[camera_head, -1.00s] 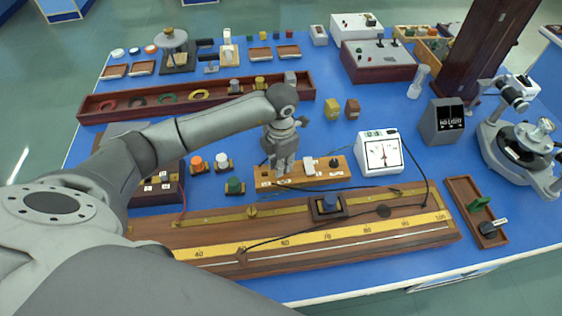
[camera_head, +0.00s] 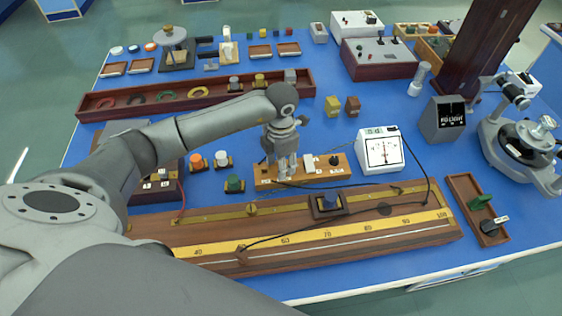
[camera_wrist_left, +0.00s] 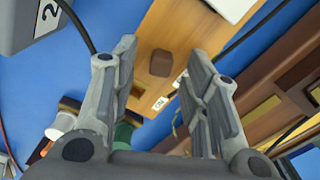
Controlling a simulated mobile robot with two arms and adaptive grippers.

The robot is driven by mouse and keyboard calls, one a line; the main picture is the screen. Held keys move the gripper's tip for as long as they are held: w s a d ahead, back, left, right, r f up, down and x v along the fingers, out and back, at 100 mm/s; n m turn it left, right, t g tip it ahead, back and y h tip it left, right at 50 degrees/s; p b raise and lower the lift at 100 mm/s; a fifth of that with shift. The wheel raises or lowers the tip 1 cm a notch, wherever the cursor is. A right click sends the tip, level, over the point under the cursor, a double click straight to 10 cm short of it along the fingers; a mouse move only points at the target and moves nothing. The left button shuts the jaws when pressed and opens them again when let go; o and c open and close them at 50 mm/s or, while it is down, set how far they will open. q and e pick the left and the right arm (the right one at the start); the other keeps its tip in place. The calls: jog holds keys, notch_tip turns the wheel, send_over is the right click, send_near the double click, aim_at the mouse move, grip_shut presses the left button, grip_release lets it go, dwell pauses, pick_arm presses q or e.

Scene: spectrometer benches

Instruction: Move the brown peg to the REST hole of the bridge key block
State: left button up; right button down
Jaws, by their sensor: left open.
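The bridge key block is a long light wooden block (camera_head: 325,172) at the middle of the bench, with white labels, a white part and a dark knob on top. In the left wrist view the block (camera_wrist_left: 152,88) runs between my fingers. A brown square-topped piece, apparently the brown peg (camera_wrist_left: 160,63), shows on it between the fingers. In the head view my gripper hides this piece. My left gripper (camera_head: 285,175) points down over the left part of the block. In the wrist view the left gripper (camera_wrist_left: 160,58) is open, with nothing held. The REST label cannot be made out.
A long wooden bridge board (camera_head: 400,228) with a yellow scale lies in front of the block. Orange-, white- and green-topped pieces (camera_head: 234,184) stand to the left. A meter (camera_head: 381,150) stands to the right. Black leads cross the board.

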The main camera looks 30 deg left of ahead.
pick_arm(q)
notch_tip(320, 180, up, 12)
dwell(0.4)
dwell(0.4)
